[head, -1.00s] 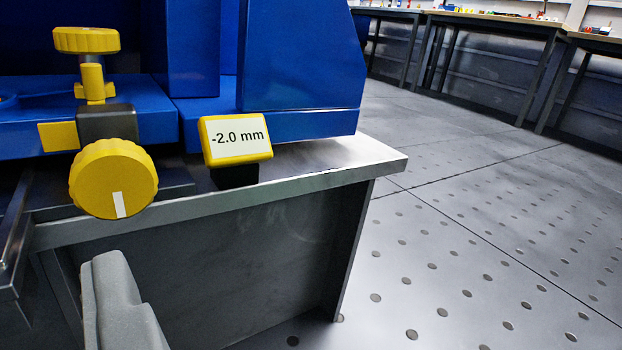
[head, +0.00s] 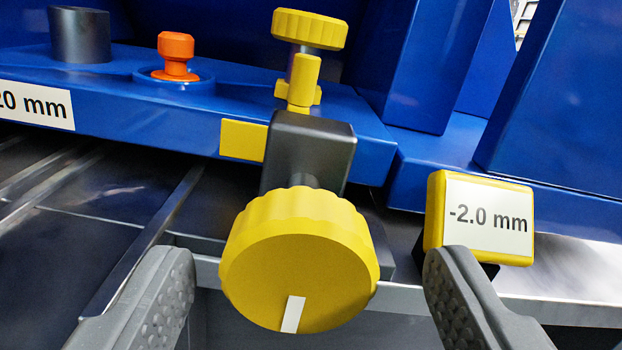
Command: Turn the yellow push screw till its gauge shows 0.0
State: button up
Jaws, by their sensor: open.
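The yellow push screw (head: 298,258) is a round ribbed knob with a white mark at the bottom of its face. It sits on a dark block (head: 308,150) at the front of the blue machine. Its yellow-framed gauge (head: 487,218), to the right, reads -2.0 mm. My gripper (head: 312,290) is open, with one grey finger to the left and one to the right of the knob. Neither finger appears to touch the knob. The right finger overlaps the gauge's lower left edge in the picture.
A second yellow knob (head: 308,30) stands upright above the block. An orange knob (head: 175,57) and a dark cylinder (head: 80,35) stand on the blue ledge at the upper left. A white label (head: 35,105) there ends in "20 mm", partly cut off.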

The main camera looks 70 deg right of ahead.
jog(key=shift+b+x, duration=0.3)
jog(key=shift+x, duration=1.05)
